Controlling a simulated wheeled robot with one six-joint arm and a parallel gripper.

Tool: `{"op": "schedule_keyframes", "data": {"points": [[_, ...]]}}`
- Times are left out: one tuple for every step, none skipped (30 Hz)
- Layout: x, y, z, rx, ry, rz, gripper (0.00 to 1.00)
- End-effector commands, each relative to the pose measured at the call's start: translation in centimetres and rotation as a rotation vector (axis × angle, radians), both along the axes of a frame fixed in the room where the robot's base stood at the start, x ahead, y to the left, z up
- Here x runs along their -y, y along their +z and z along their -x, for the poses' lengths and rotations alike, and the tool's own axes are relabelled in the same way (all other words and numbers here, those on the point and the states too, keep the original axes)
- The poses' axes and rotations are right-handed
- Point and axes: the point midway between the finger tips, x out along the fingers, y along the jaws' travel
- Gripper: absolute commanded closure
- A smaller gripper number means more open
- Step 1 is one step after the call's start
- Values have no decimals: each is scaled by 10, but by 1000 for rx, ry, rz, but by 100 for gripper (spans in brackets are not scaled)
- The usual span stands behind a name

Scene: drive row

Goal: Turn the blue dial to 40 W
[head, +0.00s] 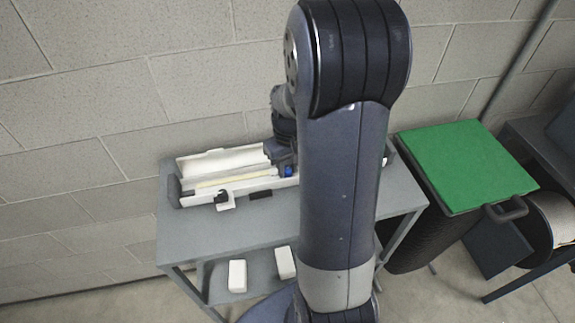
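A small blue part (288,172), which looks like the blue dial, shows at the right end of a long white device (228,196) on a grey cart. Its scale and pointer are too small to read, and my arm hides the area to its right. My gripper (283,163) is dark and points down at the blue part, right at it or just above it. I cannot tell whether its fingers touch the dial or whether they are open or shut.
The grey cart top (200,240) is bare in front of the device. Two white blocks (237,276) sit on the lower shelf. A bin with a green lid (465,165) stands to the right. A block wall (100,100) rises close behind.

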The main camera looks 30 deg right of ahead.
Motion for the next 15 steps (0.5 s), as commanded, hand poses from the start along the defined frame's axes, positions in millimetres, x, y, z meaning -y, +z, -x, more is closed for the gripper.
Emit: {"op": "schedule_keyframes", "data": {"points": [[0,0,0,0,0,0,82],[0,0,0,0,0,0,85],[0,0,0,0,0,0,88],[0,0,0,0,0,0,90],[0,0,0,0,0,0,93],[0,0,0,0,0,0,96],[0,0,0,0,0,0,98],[0,0,0,0,0,0,99],[0,0,0,0,-2,0,99],[0,0,0,0,-7,0,99],[0,0,0,1,-14,0,99],[0,0,0,0,-30,0,99],[0,0,0,0,-47,0,99],[0,0,0,1,-68,0,99],[0,0,0,0,-101,0,99]]}}
